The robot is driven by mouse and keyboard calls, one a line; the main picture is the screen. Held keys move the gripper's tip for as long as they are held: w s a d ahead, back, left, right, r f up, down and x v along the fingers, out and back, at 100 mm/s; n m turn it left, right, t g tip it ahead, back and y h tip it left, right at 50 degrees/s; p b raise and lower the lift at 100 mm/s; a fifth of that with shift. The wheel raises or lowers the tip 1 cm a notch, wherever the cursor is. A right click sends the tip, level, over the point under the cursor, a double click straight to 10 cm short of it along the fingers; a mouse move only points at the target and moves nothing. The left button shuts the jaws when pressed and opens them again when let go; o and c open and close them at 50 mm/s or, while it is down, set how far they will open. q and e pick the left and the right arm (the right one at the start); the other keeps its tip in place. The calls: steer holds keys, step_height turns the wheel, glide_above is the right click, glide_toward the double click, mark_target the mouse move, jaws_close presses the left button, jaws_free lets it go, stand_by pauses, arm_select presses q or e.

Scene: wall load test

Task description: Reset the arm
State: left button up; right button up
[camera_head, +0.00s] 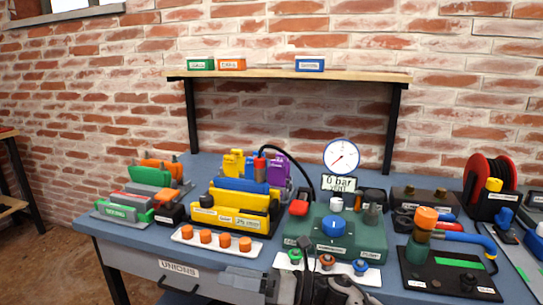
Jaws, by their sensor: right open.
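My right gripper (240,279) is at the bottom middle of the view, in front of the bench's front edge, with its dark wrist to the right of it. It is open, and I see nothing held in it. My wrist overlaps the near part of a white tray with green, orange and blue round fittings. My left gripper is not in view.
The blue bench (140,231) holds a green test unit (298,228) with a dial gauge (341,156), yellow holders (236,222), a white tray of orange caps (216,247) and a black board (447,275). A shelf (280,75) stands behind. Free floor lies left.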

steer(key=s+d+f+n+t+h+p, duration=0.1)
steer(key=s+d+f+n+t+h, duration=0.3)
steer(key=s+d+f+n+h, duration=0.4)
steer(key=s+d+f+n+t+h, duration=0.4)
steer(key=s+d+f+n+h, duration=0.4)
steer(key=n, duration=1.2)
steer(key=s+d, duration=0.4)
steer(key=shift+s+f+n+t+p, duration=0.15)
steer(key=shift+f+n+t+p, duration=0.15)
steer(key=shift+n+p, duration=0.1)
